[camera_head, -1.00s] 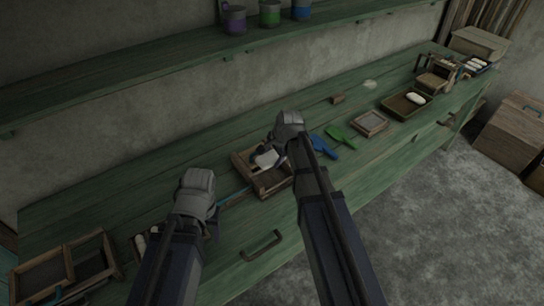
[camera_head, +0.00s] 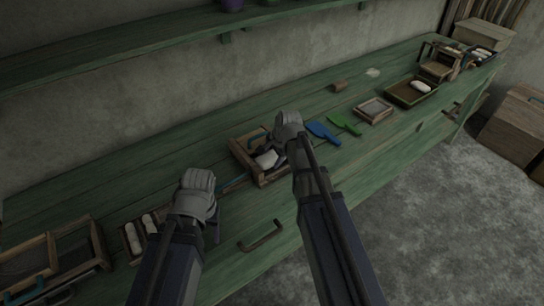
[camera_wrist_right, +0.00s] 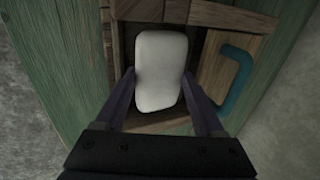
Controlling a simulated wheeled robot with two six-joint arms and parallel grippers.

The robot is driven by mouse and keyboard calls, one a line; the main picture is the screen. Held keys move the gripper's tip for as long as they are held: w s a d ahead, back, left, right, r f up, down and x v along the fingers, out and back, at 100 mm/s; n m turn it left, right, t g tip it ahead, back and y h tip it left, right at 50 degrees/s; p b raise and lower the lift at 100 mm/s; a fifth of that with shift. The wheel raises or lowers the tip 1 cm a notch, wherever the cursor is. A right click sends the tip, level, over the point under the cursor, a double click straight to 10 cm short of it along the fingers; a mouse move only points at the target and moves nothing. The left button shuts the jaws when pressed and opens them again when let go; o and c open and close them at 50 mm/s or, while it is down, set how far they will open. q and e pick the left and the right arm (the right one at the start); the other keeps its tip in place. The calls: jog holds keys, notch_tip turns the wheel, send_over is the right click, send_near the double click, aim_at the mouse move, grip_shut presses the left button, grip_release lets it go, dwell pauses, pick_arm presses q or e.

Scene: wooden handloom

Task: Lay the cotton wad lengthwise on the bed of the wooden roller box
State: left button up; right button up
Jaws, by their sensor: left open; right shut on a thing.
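The white cotton wad (camera_wrist_right: 160,70) is held between the two purple fingers of my right gripper (camera_wrist_right: 160,82). In the head view the wad (camera_head: 266,159) shows beside my right gripper (camera_head: 281,152), over the open wooden roller box (camera_head: 246,165). In the right wrist view the wad's long side runs up the picture, over the dark recess of the box (camera_wrist_right: 240,18). I cannot tell whether it touches the bed. My left gripper (camera_head: 211,228) is open over the bench, left of the box; its fingers are mostly hidden.
A blue paddle (camera_head: 322,132), a green paddle (camera_head: 345,123) and a small framed tray (camera_head: 374,110) lie right of the box. A tray with a white wad (camera_head: 403,97) is farther right. A tray with white rolls (camera_head: 133,245) and a wooden frame box (camera_head: 98,250) are at left.

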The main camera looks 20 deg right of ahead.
dwell(0.4)
jog(key=o, duration=0.9)
notch_tip(320, 180, up, 8)
jog(key=p, duration=0.8)
pick_arm(q)
notch_tip(320, 180, up, 8)
pick_arm(e)
jog(key=s+a+n+g+h, duration=0.1)
jog(key=s+a+n, duration=0.3)
jog(key=s+n, duration=0.2)
jog(key=s+a+f+n+g+h, duration=0.1)
jog(key=s+a+n+g, duration=0.1)
jog(key=s+a+n, duration=0.3)
jog(key=s+a+n+g, duration=0.1)
jog(key=s+a+n, duration=0.3)
jog(key=s, duration=0.8)
jog(key=shift+s+a+f+n+g+h, duration=0.1)
jog(key=shift+a+f+n+g+h, duration=0.1)
jog(key=shift+n, duration=0.5)
jog(key=shift+s+a+f+n+g+h, duration=0.1)
jog(key=shift+n+h, duration=0.1)
jog(key=shift+n, duration=0.5)
